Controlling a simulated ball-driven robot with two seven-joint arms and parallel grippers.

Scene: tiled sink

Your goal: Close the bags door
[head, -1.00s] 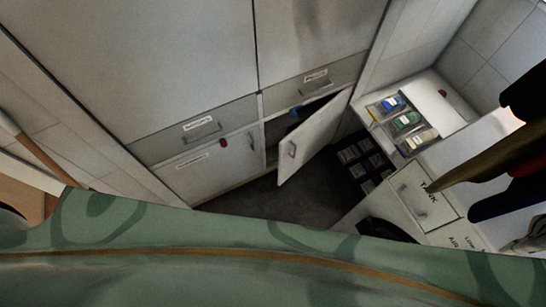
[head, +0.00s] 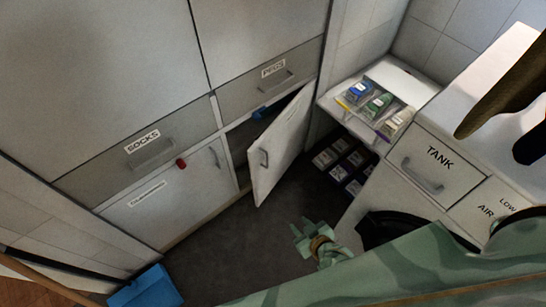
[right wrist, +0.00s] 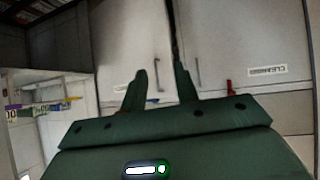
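A white lower cabinet door (head: 284,146) with a bar handle stands ajar, swung out toward the room. Its label cannot be read, so I cannot confirm that it is the bags door. In the right wrist view, a white door panel (right wrist: 125,45) with a handle lies beyond the fingers. My right gripper (head: 308,242) is low over the dark floor, in front of the open door and apart from it. In the right wrist view, the right gripper (right wrist: 160,85) has its fingers apart with nothing between them. My left gripper is not in view.
The shut cupboard (head: 168,197) on the left has a red item at its top. Drawers above are shut. A shelf with several coloured boxes (head: 375,103) and a white TANK unit (head: 437,165) stand at right. A blue object (head: 146,288) lies on the floor, lower left.

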